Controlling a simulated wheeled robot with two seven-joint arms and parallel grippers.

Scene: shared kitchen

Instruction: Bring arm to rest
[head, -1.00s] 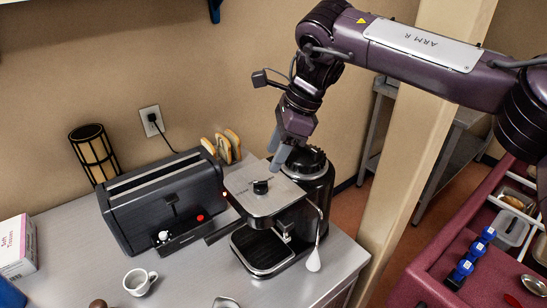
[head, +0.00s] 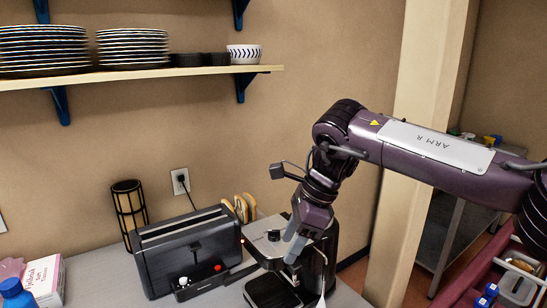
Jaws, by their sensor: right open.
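My right arm reaches in from the right, and its gripper (head: 295,247) points down over the coffee machine (head: 262,243) on the counter. The jaws are open, with nothing seen between them. They are close to the front of the machine's top; I cannot tell whether they touch it. The arm hides part of the machine's right side. My left gripper is not in view.
A black toaster (head: 187,255) stands left of the machine, with bread slices (head: 242,208) behind. A shelf (head: 150,75) with plates and bowls crosses the upper left. A pale post (head: 408,190) stands behind my arm. A tissue box (head: 45,278) is at lower left.

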